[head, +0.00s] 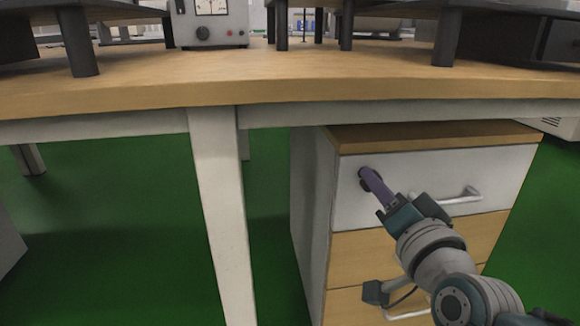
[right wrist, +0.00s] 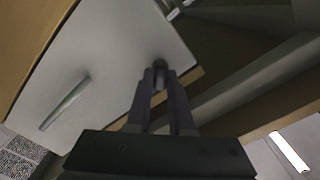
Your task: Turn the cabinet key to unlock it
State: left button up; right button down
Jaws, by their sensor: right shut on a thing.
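The cabinet (head: 313,205) stands under the workbench, with a white top drawer front (head: 430,175) and wood-coloured lower drawers. The key (right wrist: 160,64) is at the lock in the white front, near its upper left corner in the head view. It shows only as a small dark round shape in the right wrist view; its turn angle cannot be told. My right gripper (head: 366,177) is shut on the key, its purple-grey fingers reaching the drawer front. The fingers also show in the right wrist view (right wrist: 158,82), one on each side of the key. My left gripper is not in view.
The white drawer's handle (head: 455,198) is right of the lock, close to my right gripper. The wooden benchtop (head: 250,78) overhangs the cabinet. A white bench leg (head: 222,210) stands left of it. The green floor (head: 120,210) to the left is open.

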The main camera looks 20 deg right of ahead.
jog(key=shift+f+m, duration=0.2)
jog(key=shift+m, duration=4.3)
jog(key=shift+b, duration=0.3)
jog(key=c, duration=0.8)
grip_release()
